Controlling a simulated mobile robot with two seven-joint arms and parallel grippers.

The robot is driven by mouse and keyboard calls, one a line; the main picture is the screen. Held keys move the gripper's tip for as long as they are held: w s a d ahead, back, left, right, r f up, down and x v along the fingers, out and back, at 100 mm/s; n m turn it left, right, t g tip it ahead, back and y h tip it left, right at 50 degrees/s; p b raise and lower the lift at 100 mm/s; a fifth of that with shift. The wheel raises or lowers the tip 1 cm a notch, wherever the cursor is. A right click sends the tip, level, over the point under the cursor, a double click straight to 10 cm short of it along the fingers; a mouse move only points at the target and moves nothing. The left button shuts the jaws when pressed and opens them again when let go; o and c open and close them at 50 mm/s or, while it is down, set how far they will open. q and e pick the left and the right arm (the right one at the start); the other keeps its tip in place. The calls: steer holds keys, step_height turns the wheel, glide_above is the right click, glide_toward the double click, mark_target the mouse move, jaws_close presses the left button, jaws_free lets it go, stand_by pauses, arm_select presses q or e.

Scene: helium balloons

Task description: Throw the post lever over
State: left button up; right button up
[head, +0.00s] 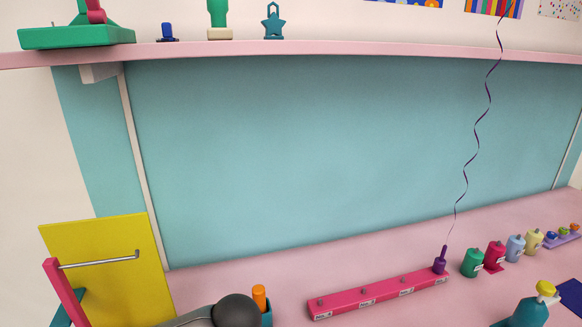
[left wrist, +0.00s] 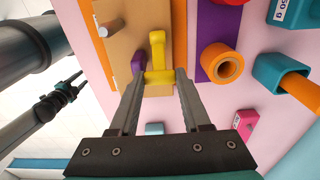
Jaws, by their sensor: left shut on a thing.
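In the left wrist view, a yellow lever-like piece (left wrist: 157,45) stands over a tan board with an orange edge. My left gripper (left wrist: 159,77) is shut on its near crosswise part, with one finger on each side. A purple rounded knob (left wrist: 139,62) is just left of the yellow piece, close to the left fingertip. The base of the yellow piece is hidden, and I cannot tell how far it tilts. My left gripper does not show in the head view.
An orange ring (left wrist: 222,63) sits on a purple strip right of the board. A teal holder with an orange peg (left wrist: 285,78) is farther right. In the head view, a pink weight bar (head: 375,294) holds a ribbon, with several small bottles beside it. A shelf (head: 330,48) runs above.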

arm_select(q)
steer(key=shift+d+f, duration=0.4)
steer(key=shift+d, duration=0.35)
steer(key=shift+d+f, duration=0.15)
steer(key=shift+d, duration=0.05)
steer(key=o, duration=0.8)
steer(key=shift+a, duration=0.1)
steer(key=o, duration=0.4)
steer(key=shift+f, duration=0.15)
steer(key=shift+s, duration=0.1)
steer(key=shift+r+p, duration=0.9)
steer(key=shift+p, duration=0.2)
steer(key=shift+w+a+r+p, duration=0.1)
steer(key=shift+w+r+p, duration=0.05)
steer(key=shift+r+p, duration=0.6)
steer(key=shift+w+a+r+p, duration=0.1)
steer(key=shift+r+p, duration=0.4)
steer(key=shift+p, duration=0.4)
steer(key=shift+d, duration=0.1)
